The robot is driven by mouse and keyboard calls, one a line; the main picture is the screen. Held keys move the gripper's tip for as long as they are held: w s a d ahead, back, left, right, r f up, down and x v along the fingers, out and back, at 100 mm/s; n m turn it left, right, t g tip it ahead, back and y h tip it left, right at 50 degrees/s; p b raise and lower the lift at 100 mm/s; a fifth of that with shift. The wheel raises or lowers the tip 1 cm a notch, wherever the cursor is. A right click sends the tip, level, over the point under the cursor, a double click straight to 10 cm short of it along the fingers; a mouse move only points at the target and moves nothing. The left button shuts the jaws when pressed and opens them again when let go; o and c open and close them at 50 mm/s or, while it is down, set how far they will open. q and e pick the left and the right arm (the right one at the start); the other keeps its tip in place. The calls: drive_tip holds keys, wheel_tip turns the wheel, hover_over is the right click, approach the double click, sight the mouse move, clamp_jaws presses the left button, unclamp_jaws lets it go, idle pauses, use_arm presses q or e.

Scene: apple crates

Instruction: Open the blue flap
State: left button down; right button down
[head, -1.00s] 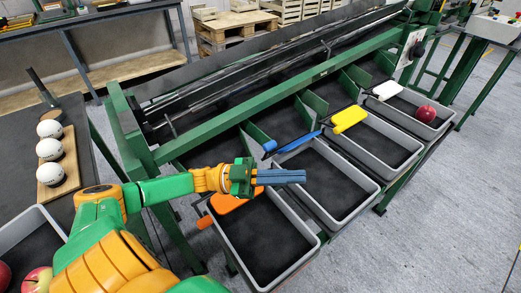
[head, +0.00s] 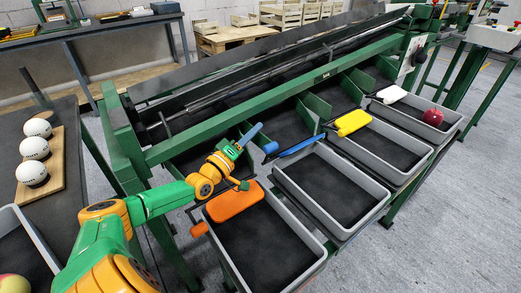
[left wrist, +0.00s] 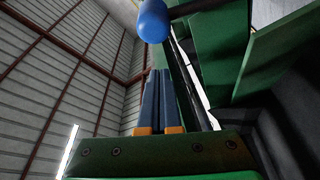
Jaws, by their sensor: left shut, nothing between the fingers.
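The blue flap (head: 300,146) shows in the head view as a narrow blue strip at the back of the second grey crate, with a blue handle knob (head: 271,148) at its left end. My left gripper (head: 256,129) is shut and empty, its blue fingers pointing up and away, just left of the knob and apart from it in the picture. In the left wrist view a blue rounded handle (left wrist: 153,20) hangs at the top, just beyond my closed fingertips (left wrist: 161,72). Whether they touch is unclear. My right gripper is not in view.
An orange flap (head: 235,202) lies below my left wrist, over the nearest crate (head: 291,270). A yellow flap (head: 353,122) and a white flap (head: 391,94) stand farther right. Green dividers (head: 317,106) rise behind the flaps. A red apple (head: 432,117) sits in the far crate.

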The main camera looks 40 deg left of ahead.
use_arm(q)
drive_tip(key=shift+s+d+f+p, duration=0.3)
drive_tip(key=shift+d+f, duration=0.25)
drive_tip(key=shift+d, duration=0.25)
drive_tip(key=shift+s+d+f+p, duration=0.15)
drive_tip(key=shift+s+d+f, duration=0.15)
drive_tip(key=shift+d+f, duration=0.4)
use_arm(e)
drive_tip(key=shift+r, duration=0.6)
use_arm(q)
drive_tip(key=shift+d+r, duration=0.1)
drive_tip(key=shift+r, duration=0.05)
drive_tip(key=shift+d, duration=0.15)
